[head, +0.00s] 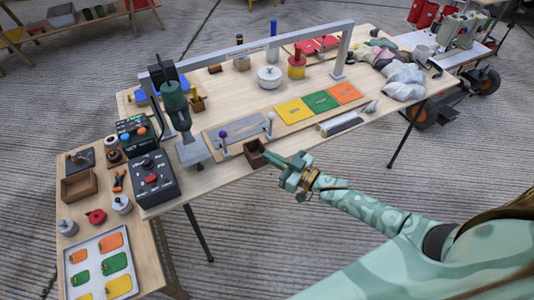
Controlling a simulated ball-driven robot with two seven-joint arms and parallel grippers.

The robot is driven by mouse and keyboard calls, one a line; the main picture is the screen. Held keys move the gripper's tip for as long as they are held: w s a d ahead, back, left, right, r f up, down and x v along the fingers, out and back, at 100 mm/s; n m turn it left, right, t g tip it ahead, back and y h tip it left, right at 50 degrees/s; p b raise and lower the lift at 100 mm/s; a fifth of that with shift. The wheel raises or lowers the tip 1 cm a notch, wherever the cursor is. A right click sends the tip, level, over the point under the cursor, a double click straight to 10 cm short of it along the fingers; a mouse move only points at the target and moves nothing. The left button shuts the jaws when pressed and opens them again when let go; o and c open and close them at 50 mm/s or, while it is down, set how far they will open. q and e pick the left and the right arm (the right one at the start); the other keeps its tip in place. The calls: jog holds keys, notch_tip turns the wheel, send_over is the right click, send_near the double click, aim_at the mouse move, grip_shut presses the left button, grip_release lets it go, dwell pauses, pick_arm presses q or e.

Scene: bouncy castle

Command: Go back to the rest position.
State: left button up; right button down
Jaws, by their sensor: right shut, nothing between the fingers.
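My right arm comes in from the lower right, pale green with darker patterns. My right gripper (274,159) is shut and empty. Its fingers point left, at the front edge of the wooden table (230,172), close to a small dark brown box (255,151). I cannot tell whether the fingertips touch that box. My left gripper is not in view.
A grey metal frame (250,46) with a dark green tool (175,105) stands on the table. A black control box (153,180) stands at the near left corner. A white tray (101,261) with coloured tags lies at lower left. The floor in front is clear.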

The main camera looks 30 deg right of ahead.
dwell(0.4)
jog(key=s+d+f+g+h, duration=0.2)
jog(key=d+f+h, duration=0.1)
jog(key=f, duration=0.4)
jog(key=s+d+f+g+h, duration=0.1)
jog(key=s+d+f+h, duration=0.2)
jog(key=f, duration=0.4)
jog(key=s+d+f+g+h, duration=0.2)
jog(key=s+d+f+g, duration=0.15)
jog(key=s+f, duration=0.6)
jog(key=s+a+f+g, duration=0.2)
jog(key=s+f+g, duration=0.1)
jog(key=s, duration=0.8)
jog(key=s+a+f+m+g, duration=0.1)
jog(key=s+f, duration=0.4)
jog(key=s, duration=0.6)
jog(key=s+a+f+m+g+h, duration=0.1)
jog(key=s+a+f+g, duration=0.3)
jog(key=s, duration=0.8)
jog(key=shift+a+g, duration=0.3)
jog(key=shift+g, duration=0.05)
jog(key=shift+f, duration=0.1)
